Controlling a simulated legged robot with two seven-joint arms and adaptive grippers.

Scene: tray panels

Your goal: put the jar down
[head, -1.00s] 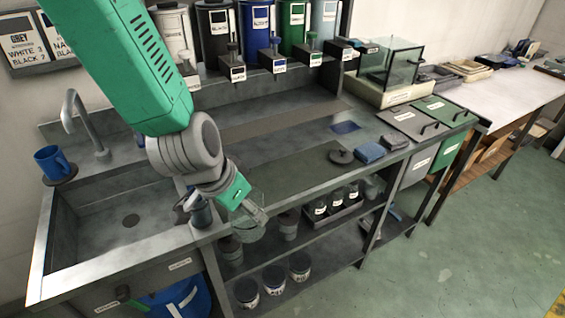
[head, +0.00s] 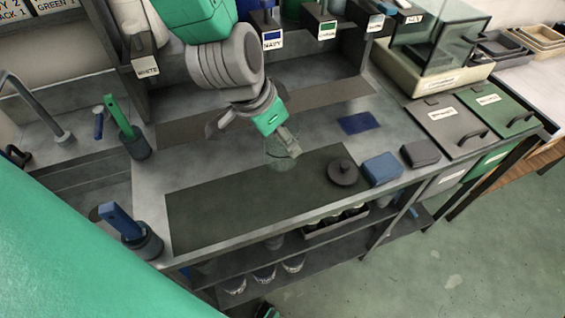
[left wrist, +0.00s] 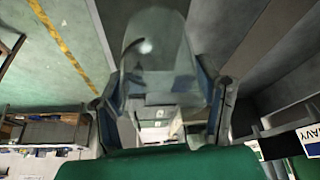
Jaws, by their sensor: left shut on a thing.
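The jar (head: 279,160) is clear glass and hard to see against the worktop. My left gripper (head: 289,146) is shut on it, above the grey worktop near the back edge of the dark mat (head: 235,205). I cannot tell whether the jar touches the surface. In the left wrist view the see-through jar (left wrist: 160,50) sits between the two fingers of my left gripper (left wrist: 163,95). A dark round lid with a knob (head: 343,173) lies at the right end of the mat. My right gripper is not in view.
A blue block (head: 382,168) and a dark grey block (head: 420,153) lie right of the lid, with a flat blue square (head: 360,122) behind. Pots with a green handle (head: 119,118) and a blue handle (head: 121,220) stand at the left. Most of the mat is clear.

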